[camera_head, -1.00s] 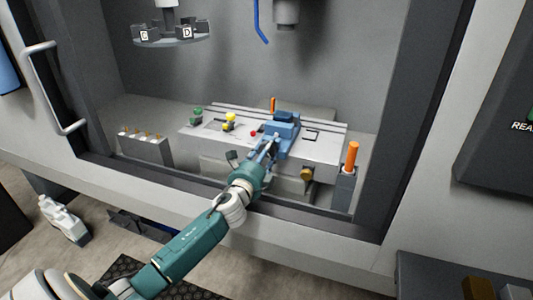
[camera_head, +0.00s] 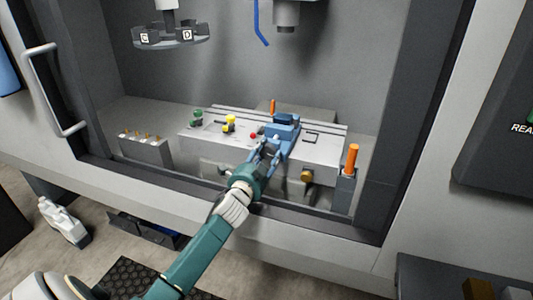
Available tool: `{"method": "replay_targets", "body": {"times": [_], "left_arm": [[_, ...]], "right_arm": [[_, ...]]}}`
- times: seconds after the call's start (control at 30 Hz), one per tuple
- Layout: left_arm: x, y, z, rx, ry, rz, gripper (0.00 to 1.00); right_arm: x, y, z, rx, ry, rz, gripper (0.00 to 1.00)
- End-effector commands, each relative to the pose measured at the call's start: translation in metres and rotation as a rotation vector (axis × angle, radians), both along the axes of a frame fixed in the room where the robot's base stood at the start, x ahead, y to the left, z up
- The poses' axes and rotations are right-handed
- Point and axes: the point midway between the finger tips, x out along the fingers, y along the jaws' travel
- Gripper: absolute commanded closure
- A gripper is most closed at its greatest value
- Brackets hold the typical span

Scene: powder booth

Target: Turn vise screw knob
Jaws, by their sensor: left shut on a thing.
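The blue vise (camera_head: 283,128) sits on the grey slotted machine table (camera_head: 318,148) inside the booth. My left arm reaches in from the lower left, and its gripper (camera_head: 268,150) is at the front end of the vise, where the screw knob would be. The gripper is shut on the knob, which its fingers mostly hide. My right gripper is not in view.
Green (camera_head: 197,115) and yellow (camera_head: 230,122) knobbed parts and a red ball (camera_head: 253,135) stand left of the vise. An orange-handled tool (camera_head: 352,157) stands in a grey holder at right. A pegged block (camera_head: 145,148) is at left. The booth's front sill (camera_head: 310,222) lies below my arm.

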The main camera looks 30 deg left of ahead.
Motion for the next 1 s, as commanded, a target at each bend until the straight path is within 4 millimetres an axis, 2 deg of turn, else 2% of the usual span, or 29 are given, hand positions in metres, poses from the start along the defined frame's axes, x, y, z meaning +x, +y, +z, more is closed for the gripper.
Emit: {"method": "replay_targets", "body": {"times": [0.63, 0.67, 0.73, 1.0], "left_arm": [[-0.0005, -0.0006, -0.0041, -0.053, -0.005, 0.000, 0.83], [-0.0005, -0.0006, -0.0041, -0.053, -0.005, 0.000, 0.53], [-0.0005, -0.0006, -0.0038, -0.053, -0.006, 0.000, 0.40], [-0.0003, -0.0002, -0.0016, -0.051, -0.010, 0.001, 0.38]], "right_arm": [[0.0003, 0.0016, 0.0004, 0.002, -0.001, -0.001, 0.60], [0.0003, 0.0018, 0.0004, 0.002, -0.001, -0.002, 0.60], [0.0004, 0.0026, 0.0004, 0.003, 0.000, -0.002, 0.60], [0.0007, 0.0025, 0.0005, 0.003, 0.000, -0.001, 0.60]]}}
